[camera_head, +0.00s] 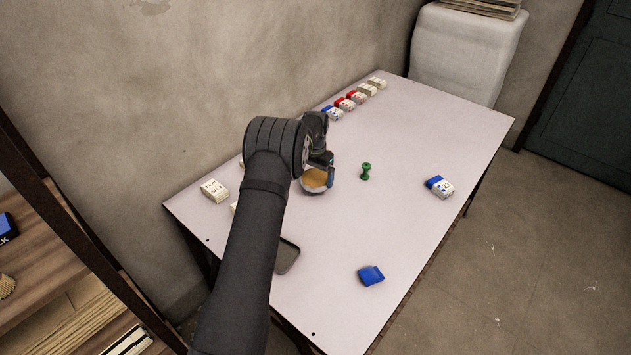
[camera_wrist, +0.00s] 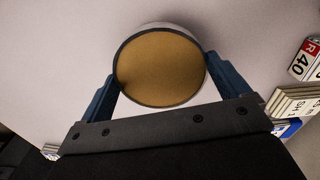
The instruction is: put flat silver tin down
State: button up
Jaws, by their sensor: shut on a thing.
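The flat silver tin (camera_head: 314,181) is round and shallow, with a golden-brown face inside a dark rim. In the wrist view the tin (camera_wrist: 161,66) sits between the two blue fingers of my gripper (camera_wrist: 160,80), which touch its sides. My gripper (camera_head: 326,172) is shut on the tin over the middle of the table. I cannot tell whether the tin touches the tabletop. My arm hides part of the table to the left of it.
A green spool-shaped piece (camera_head: 366,171) stands just right of the tin. A blue-and-white box (camera_head: 439,187) and a blue item (camera_head: 370,275) lie farther right and in front. Several small boxes (camera_head: 345,103) line the back edge. A pale box (camera_head: 215,190) is at left. The table's (camera_head: 420,130) right-hand middle is clear.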

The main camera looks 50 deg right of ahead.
aim_at(316, 178)
jog(key=shift+f, duration=1.3)
jog(key=shift+f, duration=0.1)
jog(key=o, duration=0.9)
jog(key=shift+f, duration=0.1)
jog(key=shift+c, duration=0.2)
notch_tip(316, 178, up, 12)
jog(key=shift+r, duration=0.2)
jog(key=shift+f, duration=4.15)
